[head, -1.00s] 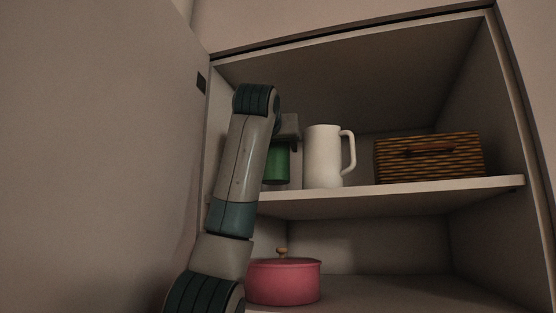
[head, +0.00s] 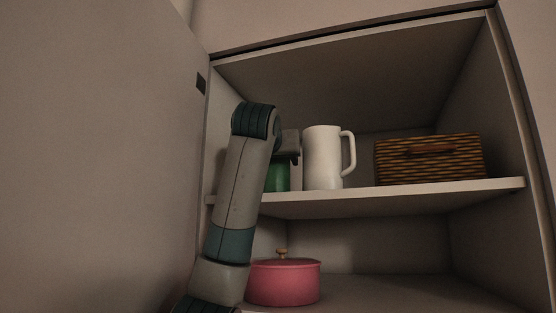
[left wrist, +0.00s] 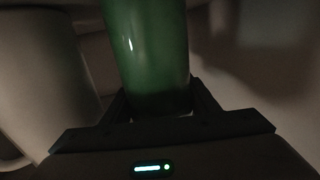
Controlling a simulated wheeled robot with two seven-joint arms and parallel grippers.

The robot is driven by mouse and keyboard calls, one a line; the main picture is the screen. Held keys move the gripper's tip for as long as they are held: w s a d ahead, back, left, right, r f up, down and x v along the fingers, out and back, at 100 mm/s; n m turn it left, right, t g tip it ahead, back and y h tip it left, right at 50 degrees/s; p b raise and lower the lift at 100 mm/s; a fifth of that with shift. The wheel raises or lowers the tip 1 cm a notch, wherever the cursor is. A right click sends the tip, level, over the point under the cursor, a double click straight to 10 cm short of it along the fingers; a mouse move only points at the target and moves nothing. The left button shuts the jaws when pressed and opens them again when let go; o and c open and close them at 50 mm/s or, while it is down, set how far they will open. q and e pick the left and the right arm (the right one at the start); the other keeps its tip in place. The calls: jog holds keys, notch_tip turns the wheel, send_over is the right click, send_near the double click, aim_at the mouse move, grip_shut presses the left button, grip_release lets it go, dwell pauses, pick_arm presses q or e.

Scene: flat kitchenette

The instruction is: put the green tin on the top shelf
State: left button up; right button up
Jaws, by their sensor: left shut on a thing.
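The green tin (head: 277,178) is at the left end of the top shelf (head: 400,195), partly hidden behind my left arm and gripper. Its lower end looks level with the shelf board; I cannot tell whether it touches. My left gripper (head: 289,150) is shut on the tin. In the left wrist view the green tin (left wrist: 148,55) stands between the dark fingers of my left gripper (left wrist: 158,108). My right gripper is in neither view.
A white pitcher (head: 321,158) stands close to the right of the tin, and a wicker basket (head: 428,158) is farther right. A pink pot (head: 284,282) sits on the lower level. The open cabinet door (head: 100,150) fills the left side.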

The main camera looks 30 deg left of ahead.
pick_arm(q)
jog(key=shift+f, duration=0.15)
jog(key=o, duration=1.5)
jog(key=shift+c, duration=0.2)
jog(key=shift+s+d+b, duration=0.2)
jog(key=shift+s+b, duration=0.3)
jog(key=shift+b, duration=0.05)
jog(key=b+v, duration=0.7)
jog(key=v, duration=0.4)
